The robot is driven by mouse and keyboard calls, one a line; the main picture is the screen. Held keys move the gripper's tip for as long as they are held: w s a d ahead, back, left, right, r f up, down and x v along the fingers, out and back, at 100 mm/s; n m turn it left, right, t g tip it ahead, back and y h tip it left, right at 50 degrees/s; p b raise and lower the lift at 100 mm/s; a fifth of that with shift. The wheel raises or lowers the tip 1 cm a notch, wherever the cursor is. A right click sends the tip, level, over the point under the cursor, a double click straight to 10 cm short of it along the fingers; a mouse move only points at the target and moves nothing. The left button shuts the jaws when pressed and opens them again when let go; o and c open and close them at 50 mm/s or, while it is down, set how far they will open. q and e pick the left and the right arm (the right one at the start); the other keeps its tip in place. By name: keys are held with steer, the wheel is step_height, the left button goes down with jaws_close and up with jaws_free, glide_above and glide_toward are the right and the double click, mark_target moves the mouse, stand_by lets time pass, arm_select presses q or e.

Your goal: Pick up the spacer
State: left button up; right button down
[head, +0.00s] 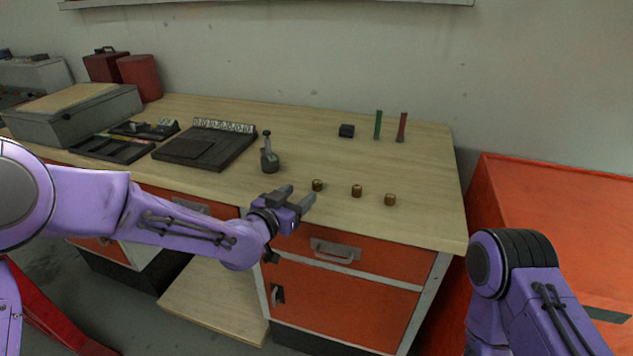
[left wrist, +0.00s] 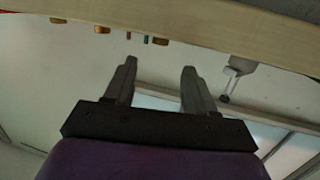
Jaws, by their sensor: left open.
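Three small brass-coloured cylinders stand in a row near the table's front edge: a left one (head: 317,185), a middle one (head: 356,191) and a right one (head: 390,200). I cannot tell which is the spacer. My left gripper (head: 298,194) is open and empty at the front edge, just left of the left cylinder and apart from it. In the left wrist view, the open fingers (left wrist: 159,67) have nothing between them. The scene there is upside down, with brass cylinders (left wrist: 102,29) along the tabletop at upper left. My right gripper is out of view.
A grey oil-can-like object (head: 269,160) stands behind the left gripper. Dark trays (head: 205,146) and a grey box (head: 75,112) are at left. A black block (head: 346,131), a green tool (head: 378,125) and a red tool (head: 401,128) stand at the back. The table's middle is clear.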

mark_target(315, 184)
arm_select(q)
steer(key=x, duration=0.4)
steer(key=shift+f+p, duration=0.25)
steer(key=shift+p, duration=0.1)
steer(key=shift+w+d, duration=0.15)
steer(key=shift+w, duration=0.15)
steer(key=shift+w+d+r+p, duration=0.1)
steer(key=shift+w+d+p, duration=0.1)
steer(key=shift+p, duration=0.15)
steer(key=p+x, duration=0.1)
steer(key=x, duration=0.3)
steer(key=shift+f, duration=0.2)
steer(key=shift+w+d+f, duration=0.15)
steer(key=shift+w, duration=0.15)
steer(key=shift+s, duration=0.1)
steer(key=shift+c, duration=1.3)
jaws_close()
